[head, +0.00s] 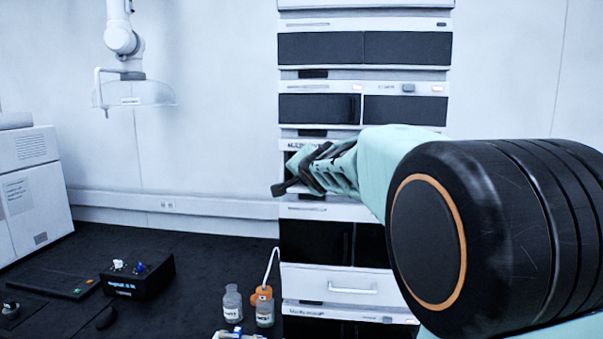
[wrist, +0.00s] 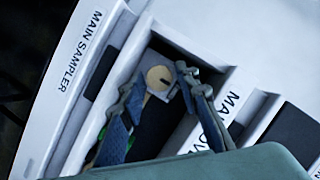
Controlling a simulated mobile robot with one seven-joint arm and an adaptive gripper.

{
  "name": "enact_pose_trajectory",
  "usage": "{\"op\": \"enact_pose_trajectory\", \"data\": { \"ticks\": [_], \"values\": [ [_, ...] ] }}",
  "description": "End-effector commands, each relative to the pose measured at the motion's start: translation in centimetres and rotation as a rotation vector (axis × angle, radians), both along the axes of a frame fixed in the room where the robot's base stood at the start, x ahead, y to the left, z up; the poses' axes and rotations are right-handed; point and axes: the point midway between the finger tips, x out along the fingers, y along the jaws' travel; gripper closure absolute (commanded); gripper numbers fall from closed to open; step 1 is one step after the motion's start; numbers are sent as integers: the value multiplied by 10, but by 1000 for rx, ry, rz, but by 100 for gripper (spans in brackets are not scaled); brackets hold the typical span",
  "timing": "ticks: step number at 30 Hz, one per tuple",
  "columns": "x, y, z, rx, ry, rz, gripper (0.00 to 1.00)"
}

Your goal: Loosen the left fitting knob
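A round beige knob (wrist: 158,78) with a small dark mark sits in a dark recess of the white stack, in the wrist view. A grey metallic part (wrist: 168,93) lies just below it. My gripper (wrist: 159,79) has its two fingers apart, one on each side of the knob. A narrow gap seems to show at each side; I cannot tell whether either fingertip touches it. In the head view my gripper (head: 283,187) is at the left front of the stack, and my arm hides much of the stack there. The knob is not visible in the head view.
The recess is narrow, with white panel edges close beside my fingers. A "MAIN SAMPLER" label (wrist: 85,48) is on the panel at left. In the head view, bottles (head: 232,300) and a black box (head: 137,277) stand on the dark bench (head: 200,265), well below my gripper.

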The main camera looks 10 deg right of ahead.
Motion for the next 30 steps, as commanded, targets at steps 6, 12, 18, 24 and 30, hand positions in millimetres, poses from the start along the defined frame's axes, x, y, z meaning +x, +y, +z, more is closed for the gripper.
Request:
{"op": "enact_pose_trajectory", "data": {
  "ticks": [6,12,18,24,30],
  "values": [
    [0,0,0,0,0,0,90],
    [0,0,0,-2,1,0,100],
    [0,1,0,-34,10,1,100],
    [1,3,-1,-132,41,2,100],
    [1,4,-2,-293,92,3,100]
  ]
}}
